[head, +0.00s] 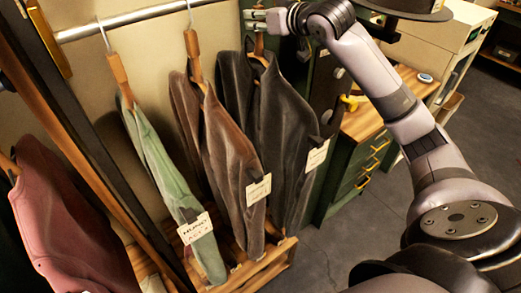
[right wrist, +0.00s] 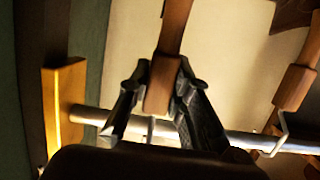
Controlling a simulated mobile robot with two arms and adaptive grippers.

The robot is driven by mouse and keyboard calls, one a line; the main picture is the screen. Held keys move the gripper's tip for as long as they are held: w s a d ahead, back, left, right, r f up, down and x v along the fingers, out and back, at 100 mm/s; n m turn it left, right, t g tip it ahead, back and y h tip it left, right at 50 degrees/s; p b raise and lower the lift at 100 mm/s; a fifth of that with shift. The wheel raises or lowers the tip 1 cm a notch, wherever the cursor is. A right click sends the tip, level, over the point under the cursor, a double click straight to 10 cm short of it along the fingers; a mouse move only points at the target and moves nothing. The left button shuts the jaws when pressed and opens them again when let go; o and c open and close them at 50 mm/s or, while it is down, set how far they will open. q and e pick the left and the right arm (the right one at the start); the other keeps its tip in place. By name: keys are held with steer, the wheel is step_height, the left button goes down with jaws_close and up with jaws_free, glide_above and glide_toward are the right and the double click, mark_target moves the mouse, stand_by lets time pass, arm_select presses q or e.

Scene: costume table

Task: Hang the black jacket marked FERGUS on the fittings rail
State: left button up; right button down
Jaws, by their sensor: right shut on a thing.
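The black jacket (head: 285,125) hangs from a wooden hanger at the right of the row in the head view. Its white tag (head: 317,155) is too small to read. My right gripper (head: 262,20) is shut on the hanger's wooden neck, near the right end of the metal rail (head: 135,18). In the right wrist view the fingers (right wrist: 162,80) clasp the wooden neck (right wrist: 161,88). The metal hook (right wrist: 150,128) is close to the rail (right wrist: 240,141); I cannot tell whether it rests on it. My left gripper is not in view.
A brown jacket (head: 222,140) and a green jacket (head: 160,150) hang left of the black one. A pink jacket (head: 70,225) is at the far left. A wooden end block (right wrist: 66,115) stands at the rail's end. A green drawer cabinet (head: 350,175) stands right of the jackets.

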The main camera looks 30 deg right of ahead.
mark_target(272, 53)
steer(key=shift+f+b+v, duration=0.15)
steer(key=shift+b+v, duration=0.3)
steer(key=shift+v, duration=0.55)
steer(key=shift+f+b+v, duration=0.1)
steer(key=shift+b+v, duration=0.3)
steer(key=shift+v, duration=0.6)
steer(key=shift+s, duration=0.1)
steer(key=shift+s+d+f+b, duration=0.1)
steer(key=shift+s+f+b, duration=0.05)
steer(key=shift+s+b, duration=0.75)
steer(key=shift+s, duration=0.4)
steer(key=f+b+v, duration=0.2)
steer(key=b+v, duration=0.8)
steer(key=v, duration=0.3)
steer(key=shift+s+d, duration=0.15)
steer(key=shift+s, duration=0.3)
steer(key=shift+f, duration=0.1)
